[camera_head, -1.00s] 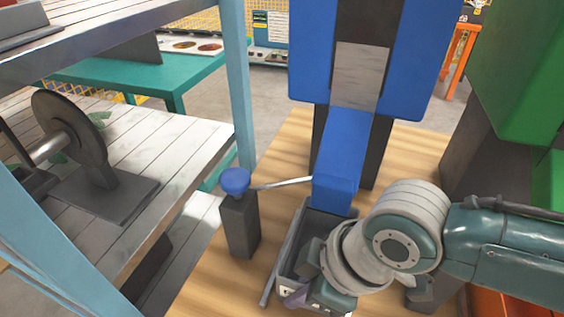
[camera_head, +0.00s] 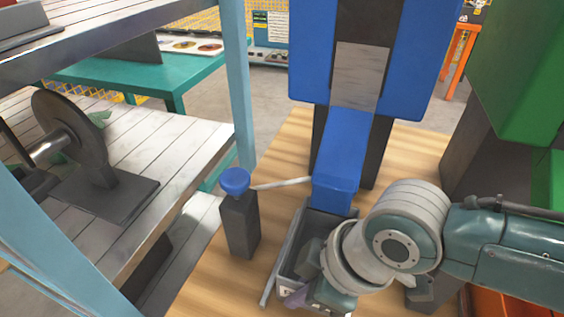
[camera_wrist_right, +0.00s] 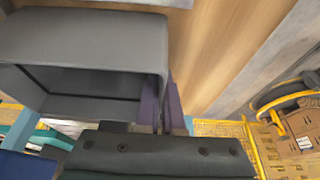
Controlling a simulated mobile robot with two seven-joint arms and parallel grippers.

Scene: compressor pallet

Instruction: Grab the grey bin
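The grey bin (camera_head: 287,258) sits on the wooden floor below the blue chute in the head view, partly hidden by my right arm. In the right wrist view the bin (camera_wrist_right: 90,45) fills the upper left, its opening showing. My right gripper (camera_wrist_right: 162,106) has its purple fingers close together at the bin's edge, one on each side of a wall, and looks shut on it. In the head view a purple finger of this gripper (camera_head: 297,298) shows at the bin's near end. My left gripper is not in view.
A dark post with a blue knob (camera_head: 236,182) stands left of the bin. The blue chute (camera_head: 340,150) rises behind it. A shelf rack (camera_head: 160,160) with a blue upright is at left, a green machine (camera_head: 520,70) at right. Bare floor lies between post and bin.

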